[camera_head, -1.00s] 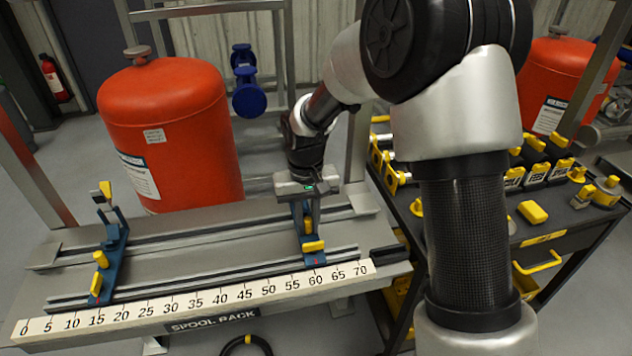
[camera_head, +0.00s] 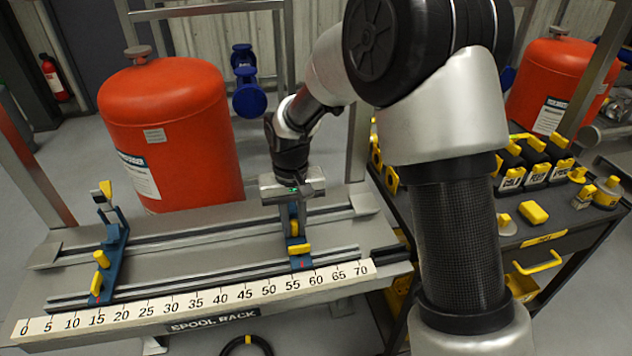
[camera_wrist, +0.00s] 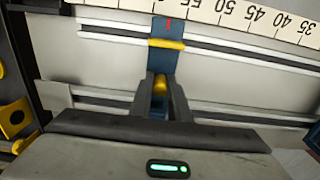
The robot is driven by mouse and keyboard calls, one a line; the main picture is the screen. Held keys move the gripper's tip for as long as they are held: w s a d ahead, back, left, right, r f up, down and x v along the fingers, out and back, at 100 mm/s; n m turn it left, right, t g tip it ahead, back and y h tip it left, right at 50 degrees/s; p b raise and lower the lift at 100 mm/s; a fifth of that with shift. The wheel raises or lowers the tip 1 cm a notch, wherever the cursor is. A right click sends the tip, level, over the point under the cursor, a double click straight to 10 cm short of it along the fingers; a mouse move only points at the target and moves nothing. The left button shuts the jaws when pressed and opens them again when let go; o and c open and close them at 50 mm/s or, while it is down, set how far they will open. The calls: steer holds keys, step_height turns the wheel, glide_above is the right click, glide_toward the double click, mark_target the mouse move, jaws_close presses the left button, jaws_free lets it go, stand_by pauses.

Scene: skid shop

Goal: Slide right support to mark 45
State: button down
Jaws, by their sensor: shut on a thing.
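The right support (camera_head: 299,252) is a blue bracket with a yellow block on its front, standing across the two rails of the spool rack. Its red pointer sits between 55 and 60 on the white number scale (camera_head: 205,301). In the wrist view the support (camera_wrist: 165,60) and its red line also show near 55. My gripper (camera_head: 293,212) is shut on the support's upper part; in the wrist view its dark fingers (camera_wrist: 160,95) lie either side of a yellow piece. The left support (camera_head: 110,255) stands with its pointer at about 15.
The rails (camera_head: 205,234) between the two supports are clear. A large red tank (camera_head: 170,135) stands behind the rack. A dark tool cart (camera_head: 480,225) with yellow-and-black items is at the right. A black block (camera_head: 383,253) sits beside the rack's right end.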

steer(key=shift+a, duration=0.1)
steer(key=shift+s+a, duration=0.15)
steer(key=shift+a, duration=0.7)
steer(key=shift+s+a, duration=0.15)
steer(key=shift+a, duration=0.8)
steer(key=shift+s+a, duration=0.2)
steer(key=shift+a, duration=0.6)
steer(key=shift+s+a, duration=0.15)
steer(key=shift+a, duration=0.8)
steer(key=shift+s+a, duration=0.2)
steer(key=shift+a, duration=0.6)
steer(key=shift+s+a, duration=0.15)
steer(key=shift+a, duration=0.7)
